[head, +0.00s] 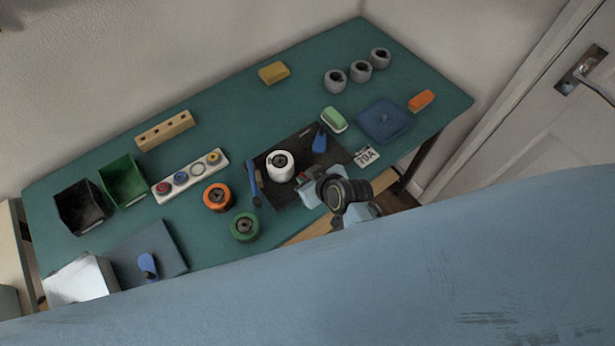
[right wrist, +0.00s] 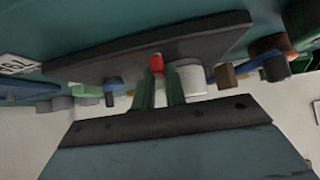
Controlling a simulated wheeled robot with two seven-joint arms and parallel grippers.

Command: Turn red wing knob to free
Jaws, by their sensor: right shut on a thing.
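The red wing knob (right wrist: 156,64) shows in the right wrist view at the tips of my right gripper's fingers, on the dark board (right wrist: 215,37). My right gripper (right wrist: 161,80) is shut on it; the fingers partly cover the knob, and its turn angle cannot be told. In the head view my right gripper (head: 306,184) is at the near right part of the dark board (head: 283,198), and it hides the red knob there. A white round part (head: 281,165) and a blue knob (head: 319,141) are on the same board. My left gripper is not in view.
Orange (head: 217,197) and green (head: 245,228) spools and a blue-handled tool (head: 253,181) lie left of the board. A green block (head: 334,120), a blue plate (head: 384,121) and a label (head: 366,156) lie to its right. The table's far middle is mostly clear.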

